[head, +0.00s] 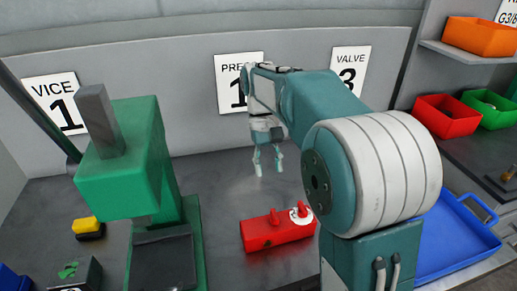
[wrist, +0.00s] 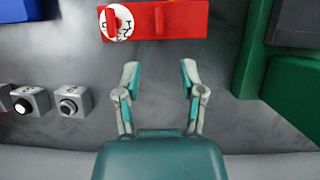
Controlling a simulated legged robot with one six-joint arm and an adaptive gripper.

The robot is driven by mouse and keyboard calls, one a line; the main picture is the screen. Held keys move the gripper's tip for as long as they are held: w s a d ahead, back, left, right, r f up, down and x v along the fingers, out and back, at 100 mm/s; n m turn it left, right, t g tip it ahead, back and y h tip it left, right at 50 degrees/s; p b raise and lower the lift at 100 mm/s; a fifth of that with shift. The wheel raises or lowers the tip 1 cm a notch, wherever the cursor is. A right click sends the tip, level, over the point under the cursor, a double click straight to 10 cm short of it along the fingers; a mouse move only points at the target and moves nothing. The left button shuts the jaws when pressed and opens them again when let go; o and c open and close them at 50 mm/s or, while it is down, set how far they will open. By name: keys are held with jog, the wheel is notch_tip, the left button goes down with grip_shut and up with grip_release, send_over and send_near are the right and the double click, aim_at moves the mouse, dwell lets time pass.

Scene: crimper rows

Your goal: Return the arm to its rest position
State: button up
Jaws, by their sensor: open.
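My gripper (head: 267,160) hangs above the workbench in the head view, with its fingers pointing down. In the wrist view my gripper (wrist: 160,78) has its two fingers spread apart with nothing between them. My arm reaches out from the right side of the head view and partly covers the wall signs behind it. A red block (head: 275,231) with a white round dial and red knobs lies on the bench, apart from my gripper. It also shows at the top of the wrist view (wrist: 183,19).
A green press-like machine (head: 125,170) stands at the left. A blue tray (head: 455,240) lies at the right. Red (head: 447,117), green and orange bins (head: 480,36) sit at the right. Bench space beneath my gripper is clear.

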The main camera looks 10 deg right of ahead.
jog(key=s+t, duration=1)
jog(key=s, duration=0.9)
jog(key=shift+s+d+f+m, duration=0.15)
jog(key=shift+d+f+m, duration=0.05)
jog(key=shift+f+m, duration=0.1)
